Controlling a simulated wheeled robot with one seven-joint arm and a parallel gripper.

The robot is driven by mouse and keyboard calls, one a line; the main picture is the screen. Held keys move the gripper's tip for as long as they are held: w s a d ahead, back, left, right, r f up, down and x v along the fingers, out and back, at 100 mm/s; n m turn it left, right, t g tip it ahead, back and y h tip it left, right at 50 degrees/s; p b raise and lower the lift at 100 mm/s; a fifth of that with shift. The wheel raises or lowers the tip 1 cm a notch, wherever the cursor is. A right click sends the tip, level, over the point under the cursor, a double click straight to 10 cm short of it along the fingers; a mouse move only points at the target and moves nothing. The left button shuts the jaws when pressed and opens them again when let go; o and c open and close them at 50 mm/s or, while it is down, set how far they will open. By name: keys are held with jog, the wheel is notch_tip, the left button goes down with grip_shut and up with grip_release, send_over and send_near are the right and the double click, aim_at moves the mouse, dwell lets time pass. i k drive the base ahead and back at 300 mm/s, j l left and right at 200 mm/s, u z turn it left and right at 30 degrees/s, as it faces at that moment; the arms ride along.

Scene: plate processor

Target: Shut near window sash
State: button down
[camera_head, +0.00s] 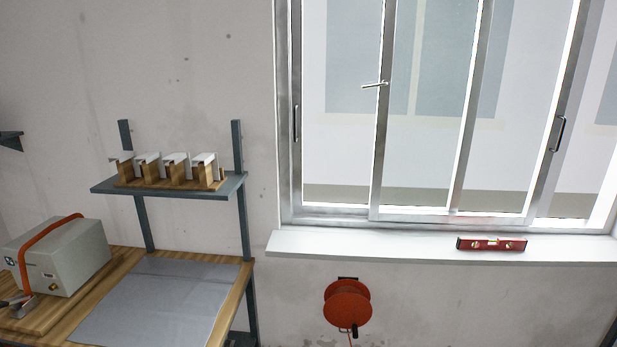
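The window (285,150) has a grey metal frame and fills the right of the head view. The near sash (440,217) seems to be the one overlapping the other sash in the middle. A small lever handle (375,85) sits on its left stile and a dark pull handle (558,133) on its right stile. A bright open gap shows between that right stile and the frame's right side. The other sash has a dark pull handle (297,122) at the far left. The window's top is cut off. My gripper is not in view.
A white sill (370,246) runs below the window, with a red spirit level (491,244) on it. An orange reel (347,304) hangs below. At left stand a wooden bench (240,290), a grey box (62,258) and a shelf (200,192) with several blocks.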

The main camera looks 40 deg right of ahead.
aim_at(580, 9)
jog(key=i+l, duration=0.4)
jog(key=l, duration=0.15)
jog(key=i+l, duration=0.45)
jog(key=i+l+u, duration=0.1)
jog(key=l+u, duration=0.25)
jog(key=l, duration=0.4)
jog(key=l+u, duration=0.3)
jog(key=l, duration=0.4)
jog(key=l+u, duration=0.35)
jog(key=l, duration=0.4)
